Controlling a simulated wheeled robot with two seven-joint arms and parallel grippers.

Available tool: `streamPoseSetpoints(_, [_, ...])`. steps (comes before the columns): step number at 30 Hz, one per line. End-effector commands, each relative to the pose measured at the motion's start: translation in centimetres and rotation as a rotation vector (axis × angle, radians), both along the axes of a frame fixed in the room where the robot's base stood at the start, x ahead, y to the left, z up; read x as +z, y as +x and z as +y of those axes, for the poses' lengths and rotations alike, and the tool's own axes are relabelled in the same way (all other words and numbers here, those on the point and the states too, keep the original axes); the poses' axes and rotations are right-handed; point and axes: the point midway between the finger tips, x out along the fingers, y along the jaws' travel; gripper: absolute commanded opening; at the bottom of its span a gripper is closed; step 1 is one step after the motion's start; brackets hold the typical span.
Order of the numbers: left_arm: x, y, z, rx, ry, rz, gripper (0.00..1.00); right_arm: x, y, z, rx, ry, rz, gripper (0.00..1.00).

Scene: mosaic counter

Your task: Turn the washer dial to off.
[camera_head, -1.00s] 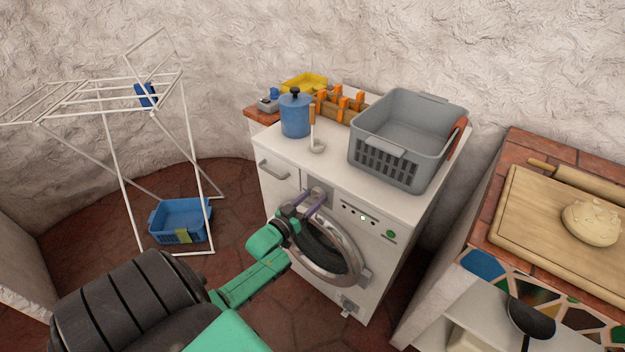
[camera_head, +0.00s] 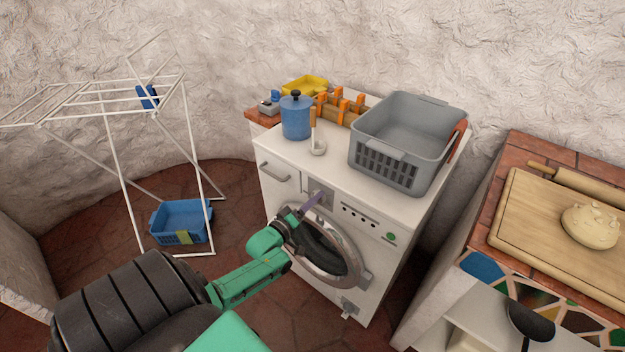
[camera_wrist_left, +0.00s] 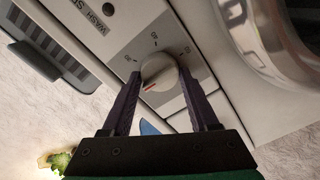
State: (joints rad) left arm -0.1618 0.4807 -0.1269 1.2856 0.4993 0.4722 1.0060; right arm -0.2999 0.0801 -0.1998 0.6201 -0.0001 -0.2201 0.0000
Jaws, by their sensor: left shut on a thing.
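The white washer (camera_head: 278,192) stands against the wall, its round door below the control panel. My left gripper (camera_head: 316,202) reaches the panel's left part and hides the dial in the head view. In the left wrist view, the round grey-white dial (camera_wrist_left: 160,70) sits between the two dark fingertips of my left gripper (camera_wrist_left: 158,78), which is shut on it. A red mark on the dial points toward the lower left of that view. Printed marks surround the dial, but I cannot read an off mark. My right gripper is not in view.
A drying rack (camera_head: 112,140) and blue basket (camera_head: 180,222) are at the left. A brick counter (camera_head: 487,215) is at the right.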

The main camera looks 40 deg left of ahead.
Motion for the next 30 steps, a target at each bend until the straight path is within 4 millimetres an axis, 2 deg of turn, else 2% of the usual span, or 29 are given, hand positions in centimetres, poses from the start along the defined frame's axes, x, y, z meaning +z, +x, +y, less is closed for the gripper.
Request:
streamPoseSetpoints(19, [-0.10, -0.03, -0.03, 0.000, -0.068, 0.001, 0.05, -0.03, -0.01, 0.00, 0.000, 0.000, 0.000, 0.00])
streamPoseSetpoints(20, [-0.10, -0.03, -0.03, 0.000, -0.067, 0.000, 0.64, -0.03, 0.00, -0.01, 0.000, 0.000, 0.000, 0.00])
streamPoseSetpoints(21, [-0.09, -0.02, -0.04, 0.000, -0.067, 0.000, 0.80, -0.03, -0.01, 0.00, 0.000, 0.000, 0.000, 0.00])
streamPoseSetpoints(22, [-0.09, -0.02, -0.03, 0.000, -0.067, 0.000, 0.90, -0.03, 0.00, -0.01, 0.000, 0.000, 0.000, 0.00])
streamPoseSetpoints(30, [-0.04, -0.01, 0.00, 0.000, -0.064, -0.001, 0.90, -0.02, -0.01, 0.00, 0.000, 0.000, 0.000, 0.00])
